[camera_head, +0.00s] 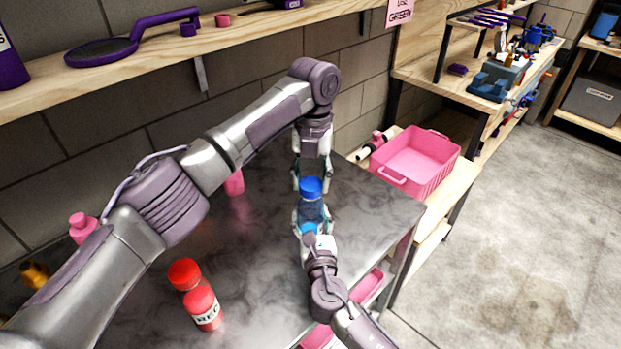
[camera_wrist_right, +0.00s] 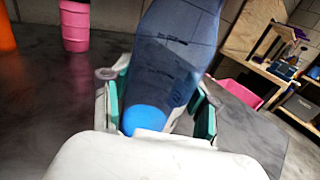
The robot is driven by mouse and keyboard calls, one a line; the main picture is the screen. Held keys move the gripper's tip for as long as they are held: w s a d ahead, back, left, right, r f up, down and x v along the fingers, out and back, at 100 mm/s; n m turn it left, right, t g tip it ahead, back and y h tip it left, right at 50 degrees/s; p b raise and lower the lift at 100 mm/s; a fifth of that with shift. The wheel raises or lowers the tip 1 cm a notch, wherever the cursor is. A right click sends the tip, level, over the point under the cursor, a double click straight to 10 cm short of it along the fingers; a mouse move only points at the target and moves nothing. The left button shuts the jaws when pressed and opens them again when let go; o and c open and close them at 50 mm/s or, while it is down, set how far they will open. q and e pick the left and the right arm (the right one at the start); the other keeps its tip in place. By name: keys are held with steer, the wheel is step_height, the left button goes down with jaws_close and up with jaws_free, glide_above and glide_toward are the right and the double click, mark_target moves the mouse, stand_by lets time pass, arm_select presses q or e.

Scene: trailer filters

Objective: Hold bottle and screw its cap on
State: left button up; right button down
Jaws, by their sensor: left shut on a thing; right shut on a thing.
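A translucent blue bottle (camera_head: 311,209) stands upright above the dark tabletop with a blue cap (camera_head: 311,187) at its top. My left gripper (camera_head: 311,180) points down from above, its fingers on both sides of the cap, shut on it. My right gripper (camera_head: 311,220) comes from the near side and is shut around the bottle's body. In the right wrist view the bottle (camera_wrist_right: 178,50) sits between the teal pads of my right gripper (camera_wrist_right: 160,108), and a brighter blue part shows low on it. The cap is outside that view. How the cap sits on the neck is hard to tell.
A pink bottle (camera_head: 234,181) stands behind my left arm. A pink crate (camera_head: 441,187) is at the right. A wooden shelf (camera_head: 150,45) runs along the wall. The tabletop right of the grippers is clear.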

arm_select(q)
steer(key=m, duration=0.5)
steer(key=shift+m+y, duration=0.3)
steer(key=o, duration=0.8)
steer(key=shift+r, duration=2.3)
steer(key=shift+c, duration=0.4)
